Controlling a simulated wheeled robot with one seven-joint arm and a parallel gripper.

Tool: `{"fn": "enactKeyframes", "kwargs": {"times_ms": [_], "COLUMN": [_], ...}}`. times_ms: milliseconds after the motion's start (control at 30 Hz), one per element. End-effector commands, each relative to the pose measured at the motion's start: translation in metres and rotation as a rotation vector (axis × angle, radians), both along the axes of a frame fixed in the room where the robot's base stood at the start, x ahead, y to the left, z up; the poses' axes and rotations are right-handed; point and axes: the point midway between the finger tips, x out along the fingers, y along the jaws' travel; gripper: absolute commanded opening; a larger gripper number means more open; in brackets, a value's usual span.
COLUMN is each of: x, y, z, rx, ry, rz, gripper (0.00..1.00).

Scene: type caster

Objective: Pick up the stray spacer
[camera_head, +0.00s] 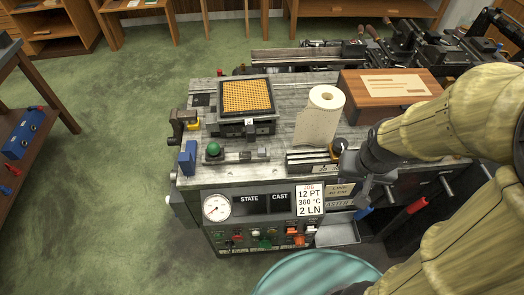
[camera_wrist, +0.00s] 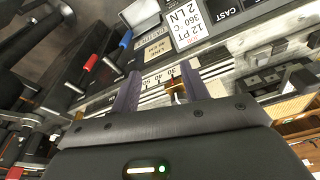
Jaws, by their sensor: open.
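My gripper (camera_wrist: 160,75) is open in the wrist view, its two dark fingers spread over a ruled scale (camera_wrist: 158,78) marked 30, 40 and 50. A small brass-coloured piece with a pale part (camera_wrist: 176,90) shows between the fingers, nearer the right one. I cannot tell for sure whether it is the stray spacer or a fitting of the scale, nor whether a finger touches it. In the head view my wrist hangs over the front right of the machine top, by the slotted rails (camera_head: 308,160), and hides that spot. No other spacer can be made out.
A paper roll (camera_head: 325,98) stands behind the rails, with a wooden box (camera_head: 390,88) to its right. A tray of golden type (camera_head: 247,96) sits left of it. The front panel (camera_head: 262,203) carries a job card (camera_head: 309,200). Red and blue handles (camera_head: 417,206) jut out at right.

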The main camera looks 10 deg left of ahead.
Motion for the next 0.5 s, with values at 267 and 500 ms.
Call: {"fn": "enactKeyframes", "kwargs": {"times_ms": [267,500], "x": [0.061,0.132], "y": [0.038,0.116], "z": [0.021,0.033], "rx": [0.153,0.331], "ry": [0.114,0.339], "rz": [-0.380,-0.914], "gripper": [0.45,0.45]}}
